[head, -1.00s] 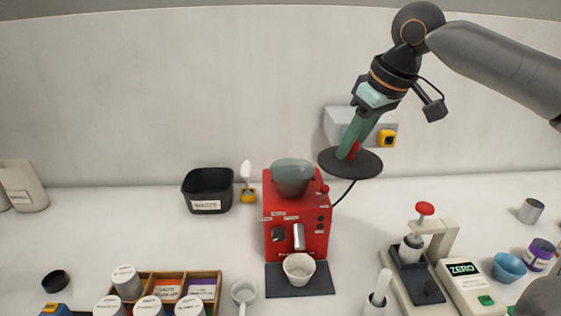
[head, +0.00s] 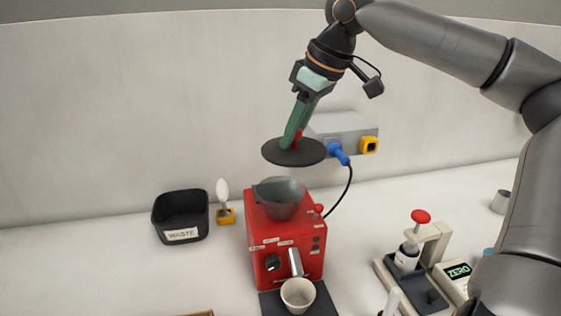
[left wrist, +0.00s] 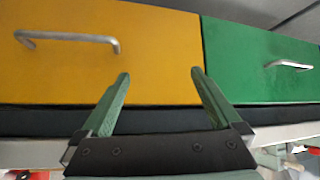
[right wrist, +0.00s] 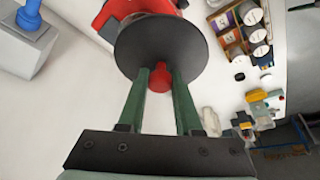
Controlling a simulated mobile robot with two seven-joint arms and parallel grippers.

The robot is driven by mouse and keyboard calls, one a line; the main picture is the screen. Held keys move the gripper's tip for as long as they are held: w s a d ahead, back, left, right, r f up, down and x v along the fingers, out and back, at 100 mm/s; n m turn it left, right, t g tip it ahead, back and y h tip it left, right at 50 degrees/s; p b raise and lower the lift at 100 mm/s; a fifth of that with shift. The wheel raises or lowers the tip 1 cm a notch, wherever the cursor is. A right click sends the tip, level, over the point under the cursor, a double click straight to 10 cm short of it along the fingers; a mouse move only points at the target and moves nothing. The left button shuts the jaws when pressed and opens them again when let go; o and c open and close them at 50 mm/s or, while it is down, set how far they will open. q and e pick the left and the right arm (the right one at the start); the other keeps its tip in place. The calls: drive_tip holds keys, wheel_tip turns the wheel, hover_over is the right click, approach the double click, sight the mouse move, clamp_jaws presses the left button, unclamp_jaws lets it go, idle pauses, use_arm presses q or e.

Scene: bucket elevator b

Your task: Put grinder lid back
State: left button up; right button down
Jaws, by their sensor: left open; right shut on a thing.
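The grinder lid is a dark round disc (head: 278,153) with a red knob (right wrist: 160,77). My right gripper (head: 292,140) is shut on the knob and holds the lid in the air, roughly level. The red grinder (head: 290,245) stands on the counter with a grey open hopper (head: 279,198) on top. The lid is above the hopper with a visible gap, apart from it. In the right wrist view the lid hides most of the grinder (right wrist: 115,12). My left gripper (left wrist: 160,78) is open and empty, facing drawer fronts.
A black waste bin (head: 181,217) and a brush in a yellow holder (head: 224,205) stand left of the grinder. A white cup (head: 298,294) sits in front of it. A wall box with a blue plug (head: 338,152) is behind; a press (head: 415,255) stands right.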

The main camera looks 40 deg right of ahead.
drive_tip(key=w+d+f, duration=0.2)
drive_tip(key=w+f, duration=0.4)
drive_tip(key=f, duration=0.3)
drive_tip(key=shift+f, duration=0.25)
drive_tip(key=shift+d, duration=0.1)
drive_tip(key=shift+f, duration=0.6)
drive_tip(key=c, duration=0.6)
unclamp_jaws()
drive_tip(key=shift+r, duration=0.1)
approach(302, 140)
drive_tip(key=w+f, duration=0.1)
drive_tip(key=f, duration=0.1)
drive_tip(key=w+a+f, duration=0.1)
drive_tip(key=w+f, duration=0.1)
drive_tip(key=shift+w+f, duration=0.2)
drive_tip(key=shift+w, duration=0.15)
